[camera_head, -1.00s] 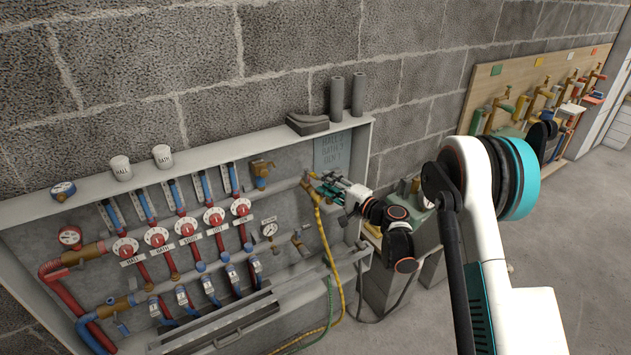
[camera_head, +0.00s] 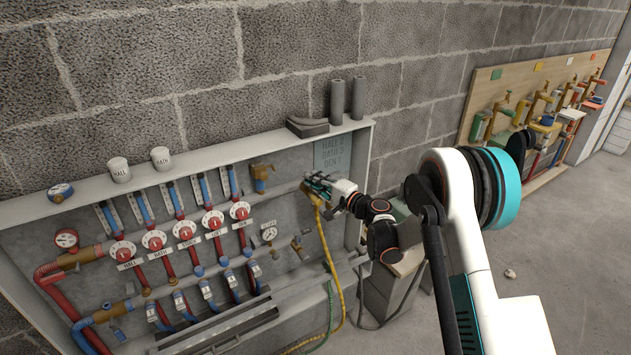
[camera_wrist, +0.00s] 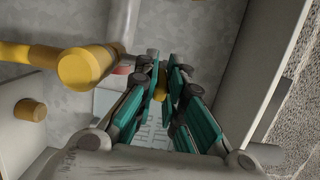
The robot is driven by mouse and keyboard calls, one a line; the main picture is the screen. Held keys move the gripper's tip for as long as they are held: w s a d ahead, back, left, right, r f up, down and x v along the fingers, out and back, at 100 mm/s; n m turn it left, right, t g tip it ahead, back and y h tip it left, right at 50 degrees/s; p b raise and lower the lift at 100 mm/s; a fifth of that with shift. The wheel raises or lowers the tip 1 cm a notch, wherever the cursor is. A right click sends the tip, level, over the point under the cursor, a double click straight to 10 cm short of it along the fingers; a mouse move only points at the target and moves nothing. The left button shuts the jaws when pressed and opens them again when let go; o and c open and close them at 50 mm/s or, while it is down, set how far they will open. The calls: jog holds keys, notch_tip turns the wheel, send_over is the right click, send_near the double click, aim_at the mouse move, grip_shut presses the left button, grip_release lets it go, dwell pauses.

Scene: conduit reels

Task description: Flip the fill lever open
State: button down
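My gripper (camera_head: 317,185) is at the upper right of the manifold cabinet, by the top of a yellow hose (camera_head: 328,240). In the wrist view its teal fingers (camera_wrist: 166,84) are a little apart. A small brass-yellow piece (camera_wrist: 162,78) shows between or just behind the fingertips; I cannot tell whether they touch it. It may be part of the fill lever, which I cannot make out for certain, as the gripper covers that spot in the head view. A yellow pipe end (camera_wrist: 85,68) is left of the fingers.
The grey cabinet (camera_head: 230,148) holds several red dials, a gauge (camera_head: 269,233) and a brass valve (camera_head: 262,172). Its side wall (camera_wrist: 262,75) is close on the right in the wrist view. White cups (camera_head: 120,170) and grey tubes (camera_head: 337,100) stand on top. Floor at right is mostly clear.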

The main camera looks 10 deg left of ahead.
jog(key=shift+s+a+m+t+h, duration=0.3)
jog(key=shift+m+t+h, duration=0.3)
jog(key=shift+t, duration=0.2)
jog(key=shift+s+a+m+t+h, duration=0.1)
jog(key=shift+s+m+t+h, duration=0.05)
jog(key=shift+m+t+h, duration=0.85)
jog(key=c, duration=1.7)
grip_release()
jog(key=v, duration=1.2)
jog(key=shift+r, duration=0.1)
